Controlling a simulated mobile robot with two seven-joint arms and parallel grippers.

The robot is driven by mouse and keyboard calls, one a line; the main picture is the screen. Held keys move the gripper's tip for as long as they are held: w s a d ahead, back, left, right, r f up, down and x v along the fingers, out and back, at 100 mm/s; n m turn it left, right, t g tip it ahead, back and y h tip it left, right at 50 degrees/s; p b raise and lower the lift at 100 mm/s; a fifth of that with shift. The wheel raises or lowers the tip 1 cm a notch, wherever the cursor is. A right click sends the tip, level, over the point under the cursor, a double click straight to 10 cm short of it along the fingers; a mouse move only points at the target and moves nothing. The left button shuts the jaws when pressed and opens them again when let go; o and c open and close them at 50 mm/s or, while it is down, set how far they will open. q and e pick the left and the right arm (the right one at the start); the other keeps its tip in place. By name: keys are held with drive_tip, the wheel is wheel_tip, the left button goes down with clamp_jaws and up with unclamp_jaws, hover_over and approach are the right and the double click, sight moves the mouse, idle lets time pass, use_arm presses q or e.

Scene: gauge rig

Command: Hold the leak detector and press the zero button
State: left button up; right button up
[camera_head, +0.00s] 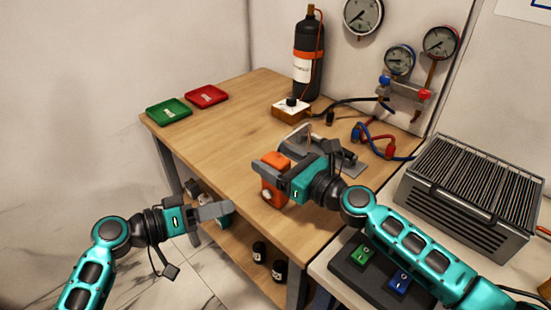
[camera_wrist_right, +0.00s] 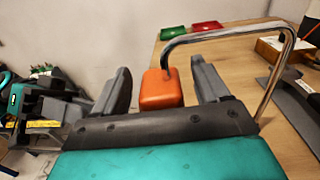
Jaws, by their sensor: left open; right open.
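The leak detector (camera_head: 274,190) appears as an orange block with a bent metal tube, near the table's front edge. A small pale round spot shows on its near side; I cannot tell if it is the zero button. My right gripper (camera_head: 277,160) is open at the detector and partly hides it. In the right wrist view the orange body (camera_wrist_right: 161,90) shows between the two spread fingers (camera_wrist_right: 159,68), with a visible gap on the right. The metal tube arches over the right finger. My left gripper (camera_head: 228,210) is open and empty, off the table's front-left edge.
Green (camera_head: 169,111) and red (camera_head: 206,96) trays lie at the back left. A dark gas bottle (camera_head: 307,70) stands at the back. Gauges (camera_head: 440,42) hang on the wall. A grey grille unit (camera_head: 470,190) and button box (camera_head: 372,280) are on the right.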

drive_tip(key=shift+a, duration=0.15)
drive_tip(key=shift+c, duration=0.2)
drive_tip(key=c, duration=1.2)
use_arm(q)
clamp_jaws()
use_arm(e)
drive_tip(key=shift+c, duration=0.4)
idle(0.7)
